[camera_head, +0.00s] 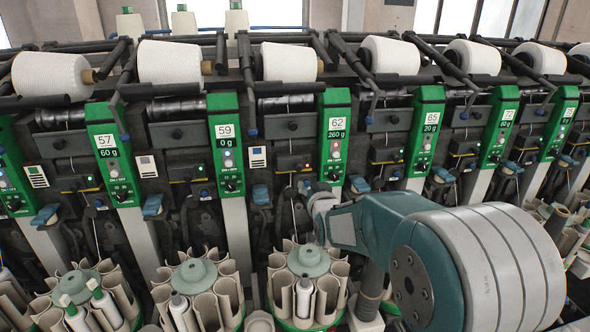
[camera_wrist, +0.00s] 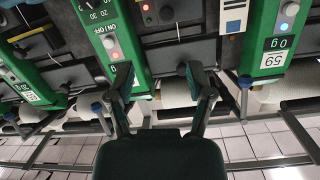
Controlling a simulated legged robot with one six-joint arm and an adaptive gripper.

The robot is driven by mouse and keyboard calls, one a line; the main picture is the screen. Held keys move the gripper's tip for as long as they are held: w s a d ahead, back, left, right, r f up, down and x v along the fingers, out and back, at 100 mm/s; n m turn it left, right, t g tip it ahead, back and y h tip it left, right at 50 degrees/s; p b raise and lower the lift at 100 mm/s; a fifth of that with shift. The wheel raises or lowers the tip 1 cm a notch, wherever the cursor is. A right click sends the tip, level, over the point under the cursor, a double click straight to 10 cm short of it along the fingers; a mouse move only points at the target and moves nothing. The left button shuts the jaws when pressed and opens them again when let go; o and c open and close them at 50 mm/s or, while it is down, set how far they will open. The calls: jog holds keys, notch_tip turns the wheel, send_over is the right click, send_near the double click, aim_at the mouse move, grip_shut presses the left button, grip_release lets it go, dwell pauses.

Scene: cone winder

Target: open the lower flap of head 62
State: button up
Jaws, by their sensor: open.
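Head 62 (camera_head: 336,125) is a green panel near the middle of the head view, with its number plate and a 260 g display above a lit button and a dial. Its green panel (camera_wrist: 112,38) most likely appears upside down in the wrist view, its number hidden behind a finger. I cannot single out the lower flap; my arm covers part of the area below the panel. My gripper (camera_wrist: 158,74) is open and empty, its fingers apart in front of the machine face. In the head view, my arm's end is just below panel 62.
Head 59 (camera_head: 226,145) stands left of head 62 and head 65 (camera_head: 426,130) right. White yarn cones (camera_head: 289,62) line the top. A round bobbin magazine (camera_head: 308,262) stands below my arm's end. Blue handles (camera_head: 260,194) stick out between the heads.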

aim_at(299, 169)
jog(key=shift+t+y, duration=0.3)
jog(key=shift+t, duration=0.5)
jog(key=w+a, duration=0.1)
jog(key=w, duration=0.3)
jog(key=w+a+f, duration=0.1)
jog(key=w, duration=0.3)
jog(key=w+a+f, duration=0.1)
jog(key=w, duration=0.3)
jog(key=shift+w+f, duration=0.25)
jog(key=shift+w, duration=0.1)
jog(key=shift+w+a, duration=0.4)
jog(key=shift+w, duration=0.2)
jog(key=shift+d, duration=0.1)
grip_shut()
